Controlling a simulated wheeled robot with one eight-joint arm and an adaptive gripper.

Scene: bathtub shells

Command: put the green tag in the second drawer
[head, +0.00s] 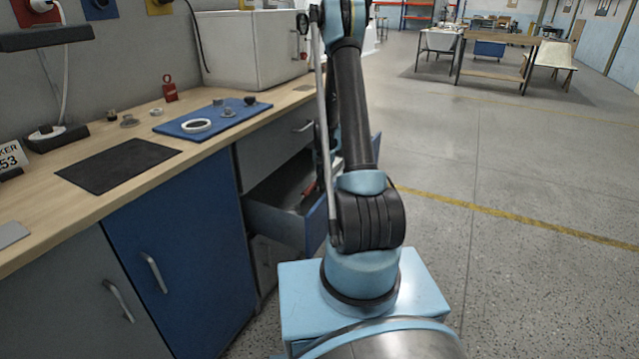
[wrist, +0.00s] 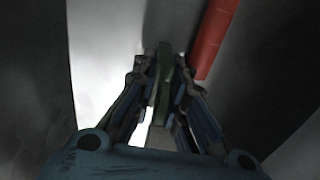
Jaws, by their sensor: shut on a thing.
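The green tag (wrist: 163,68) is between the fingertips of my gripper (wrist: 162,62) in the wrist view. My gripper is shut on it, with the fingers pointing into a dim, grey-walled space. In the head view the second drawer (head: 280,212), below a shut grey top drawer (head: 285,151), stands pulled out, with a blue front. My arm reaches down to this drawer and hides part of it. The tag is not visible in the head view, and I cannot tell whether it touches the drawer floor.
A red bar-shaped thing (wrist: 214,38) lies right of the fingertips, close to them.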

